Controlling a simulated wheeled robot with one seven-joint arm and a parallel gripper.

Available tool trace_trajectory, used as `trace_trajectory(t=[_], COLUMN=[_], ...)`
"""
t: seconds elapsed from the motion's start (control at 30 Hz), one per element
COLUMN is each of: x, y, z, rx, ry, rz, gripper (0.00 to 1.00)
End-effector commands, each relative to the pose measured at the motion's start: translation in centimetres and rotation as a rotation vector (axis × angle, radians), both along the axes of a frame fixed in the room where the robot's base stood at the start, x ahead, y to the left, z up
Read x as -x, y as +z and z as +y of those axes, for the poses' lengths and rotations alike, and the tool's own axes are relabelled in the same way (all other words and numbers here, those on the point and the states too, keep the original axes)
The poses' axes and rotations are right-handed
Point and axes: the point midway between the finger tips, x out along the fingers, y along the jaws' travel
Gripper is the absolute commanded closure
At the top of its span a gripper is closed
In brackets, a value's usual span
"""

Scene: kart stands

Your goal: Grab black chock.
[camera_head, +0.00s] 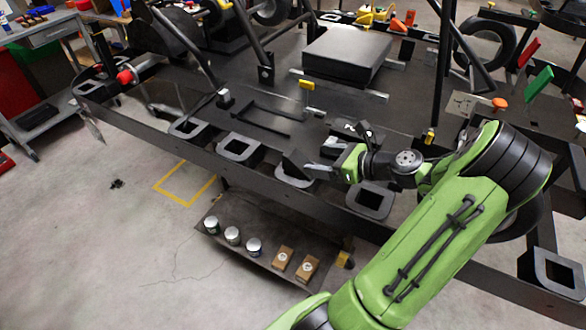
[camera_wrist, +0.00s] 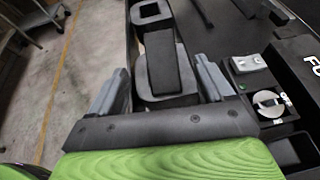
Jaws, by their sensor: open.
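The black chock (camera_head: 295,163) is a dark wedge-shaped block at the front rail of the kart stand. In the wrist view the chock (camera_wrist: 163,62) is a long dark slab lying over a grey holder (camera_wrist: 146,97). My gripper (camera_head: 322,159) is at the chock's right side in the head view. In the wrist view my gripper (camera_wrist: 160,78) is open, with one grey finger on each side of the chock and a visible gap to it. The lower end of the chock and its contact with the holder are partly hidden.
Empty square holders (camera_head: 240,148) and (camera_head: 370,200) line the front rail. A lower shelf (camera_head: 225,205) carries cans (camera_head: 233,236) and small boxes (camera_head: 283,258). A black box (camera_head: 347,55) stands on the deck.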

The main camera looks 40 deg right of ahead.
Motion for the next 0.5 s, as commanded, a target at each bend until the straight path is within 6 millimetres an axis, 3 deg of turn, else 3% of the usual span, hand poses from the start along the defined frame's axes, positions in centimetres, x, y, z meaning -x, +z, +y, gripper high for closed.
trace_trajectory(t=[0.1, 0.33, 0.5], x=[-2.2, -4.3, -7.2], y=[-1.3, -2.3, -3.7], z=[0.7, 1.1, 1.9], rx=[-0.001, 0.002, 0.003], ry=[0.004, 0.002, 0.005], rz=[0.0, 0.002, 0.001], gripper=[0.19, 0.19, 0.19])
